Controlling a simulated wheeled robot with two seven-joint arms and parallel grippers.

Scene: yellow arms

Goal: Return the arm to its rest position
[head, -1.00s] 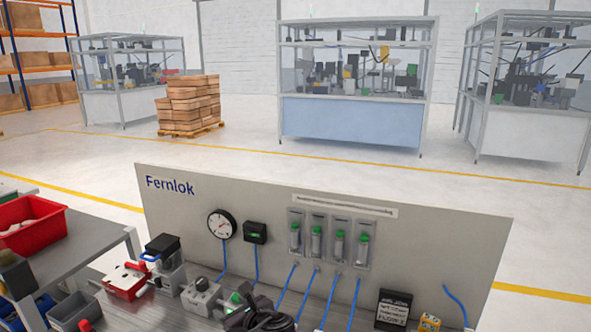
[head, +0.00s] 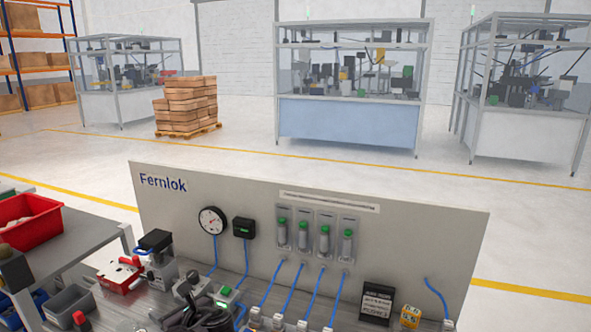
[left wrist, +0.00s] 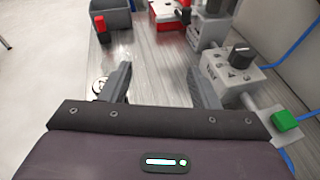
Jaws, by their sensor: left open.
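My left gripper (head: 196,314) is dark and shows at the bottom edge of the head view, in front of the bench's fittings. In the left wrist view its two fingers (left wrist: 160,86) are spread apart, with bare metal bench top between them. Nothing is held. A grey block with a black knob (left wrist: 232,64) stands to the right of the fingers, and a green button (left wrist: 286,120) lies farther right. My right gripper is in neither view.
A grey bin (head: 68,303), a red fixture (head: 119,276) and a black-topped device (head: 156,250) stand on the bench's left. The Fernlok panel (head: 160,215) rises behind, with blue tubes. A red crate (head: 28,222) sits on the side table. A small red-topped piece (left wrist: 101,28) stands near the bin.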

